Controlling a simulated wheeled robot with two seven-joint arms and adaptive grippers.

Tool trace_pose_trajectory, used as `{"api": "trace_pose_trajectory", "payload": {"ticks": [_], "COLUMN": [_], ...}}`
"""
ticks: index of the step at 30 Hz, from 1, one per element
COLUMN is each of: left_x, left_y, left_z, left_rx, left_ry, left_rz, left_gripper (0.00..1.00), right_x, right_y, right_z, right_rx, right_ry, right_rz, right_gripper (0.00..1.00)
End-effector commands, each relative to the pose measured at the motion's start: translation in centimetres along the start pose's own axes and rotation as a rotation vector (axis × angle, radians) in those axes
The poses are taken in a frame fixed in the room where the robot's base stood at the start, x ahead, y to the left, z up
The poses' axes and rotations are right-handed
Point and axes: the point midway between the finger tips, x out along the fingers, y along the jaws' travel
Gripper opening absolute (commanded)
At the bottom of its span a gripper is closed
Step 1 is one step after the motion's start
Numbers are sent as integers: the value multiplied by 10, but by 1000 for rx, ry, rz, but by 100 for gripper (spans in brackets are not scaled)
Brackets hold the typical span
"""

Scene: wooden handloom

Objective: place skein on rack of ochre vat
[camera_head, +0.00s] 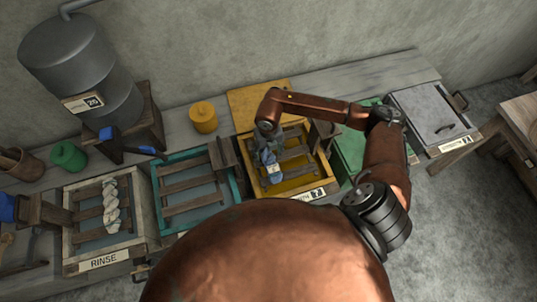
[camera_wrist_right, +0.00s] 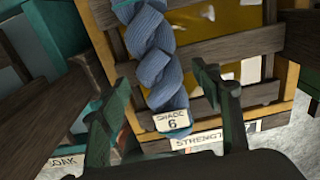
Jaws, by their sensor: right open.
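The blue twisted skein (camera_head: 271,165) lies across the dark slats of the ochre vat's rack, over yellow liquid. The ochre vat (camera_head: 321,172) has a wooden rim and stands on the bench, right of the teal vat. In the right wrist view the skein (camera_wrist_right: 157,62) runs down over the slats, with a "SHADE 6" tag (camera_wrist_right: 171,122) at its lower end. My right gripper (camera_wrist_right: 160,105) is open, its two fingers on either side of the skein's lower part, apart from it as far as I can see. The gripper (camera_head: 268,138) partly hides the skein's top.
A teal-rimmed vat (camera_head: 237,190) and a rinse vat (camera_head: 72,262) holding a white skein (camera_head: 112,205) stand to the left. A yellow jar (camera_head: 203,117) and grey tank (camera_head: 75,65) stand behind. A lidded grey box (camera_head: 432,115) is at right.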

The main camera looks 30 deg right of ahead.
Motion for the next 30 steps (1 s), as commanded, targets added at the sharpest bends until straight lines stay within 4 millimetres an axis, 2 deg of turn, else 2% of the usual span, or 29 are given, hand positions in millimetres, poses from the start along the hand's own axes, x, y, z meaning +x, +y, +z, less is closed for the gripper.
{"api": "trace_pose_trajectory", "payload": {"ticks": [9, 15, 21, 30], "left_x": [-1, -1, -1, -1], "left_y": [0, 0, 0, 0], "left_z": [-2, -2, -1, -1], "left_rx": [1, 1, 1, 1], "left_ry": [2, 2, 2, 1], "left_rz": [0, 0, 0, 0], "left_gripper": [40, 40, 40, 40], "right_x": [-66, -97, -108, -109], "right_y": [0, 0, 0, 0], "right_z": [1, 1, 0, 0], "right_rx": [-1, 1, 0, 0], "right_ry": [-4, -2, 0, 1], "right_rz": [0, 0, 1, 2], "right_gripper": [59, 59, 59, 59]}}
